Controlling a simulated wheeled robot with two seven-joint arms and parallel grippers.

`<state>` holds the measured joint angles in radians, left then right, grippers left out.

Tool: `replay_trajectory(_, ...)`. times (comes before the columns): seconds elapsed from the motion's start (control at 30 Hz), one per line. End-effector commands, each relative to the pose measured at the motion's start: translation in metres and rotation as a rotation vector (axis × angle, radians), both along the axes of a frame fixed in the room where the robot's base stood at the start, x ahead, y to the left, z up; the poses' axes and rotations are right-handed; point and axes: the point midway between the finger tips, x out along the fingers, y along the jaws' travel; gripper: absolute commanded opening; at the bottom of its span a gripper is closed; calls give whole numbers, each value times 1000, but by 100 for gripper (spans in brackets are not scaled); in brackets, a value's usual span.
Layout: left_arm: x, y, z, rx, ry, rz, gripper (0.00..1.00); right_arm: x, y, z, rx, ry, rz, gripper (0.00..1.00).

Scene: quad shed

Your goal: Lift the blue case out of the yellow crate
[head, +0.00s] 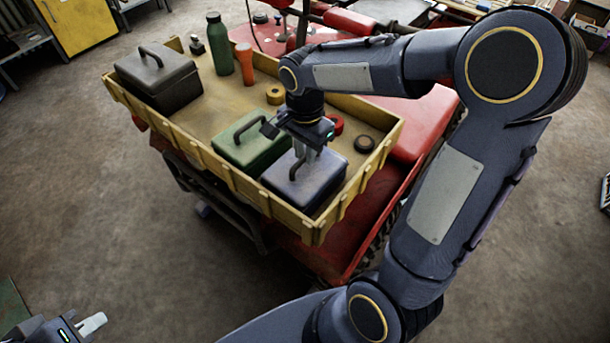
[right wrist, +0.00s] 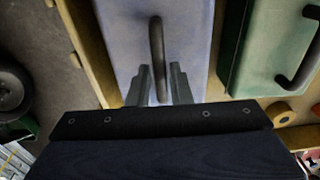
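The blue case (head: 306,182) sits in the near right corner of the yellow crate (head: 290,212), its dark handle (right wrist: 157,50) upright on its lid. My right gripper (head: 305,150) is over the case. In the right wrist view, its two fingers (right wrist: 161,75) are parted, one on each side of the handle, with narrow gaps showing. It has not closed on the handle. My left gripper (head: 92,324) is at the bottom left corner of the head view, far from the crate; its opening cannot be made out.
A green case (head: 250,140) stands close beside the blue one. The crate rests on a red quad (head: 410,125). Open floor lies in front.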

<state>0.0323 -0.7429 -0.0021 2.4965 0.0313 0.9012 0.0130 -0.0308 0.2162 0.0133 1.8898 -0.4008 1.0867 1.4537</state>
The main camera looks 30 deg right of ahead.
Motion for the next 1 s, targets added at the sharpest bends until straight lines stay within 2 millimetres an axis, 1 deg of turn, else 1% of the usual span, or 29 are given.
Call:
replay_trajectory(0.03, 0, 0, 0, 0, 0, 0, 0, 0, 0, 0, 0, 0, 0, 12)
replay_trajectory(0.1, 0, 0, 0, 0, 0, 0, 0, 0, 0, 0, 0, -1, 0, 3)
replay_trajectory(0.13, 0, 0, 0, 0, 0, 0, 0, 0, 0, 0, 0, -1, 0, 0)
replay_trajectory(1.0, 0, 0, 0, 0, 0, 0, 0, 0, 0, 1, 0, -1, 0, 0)
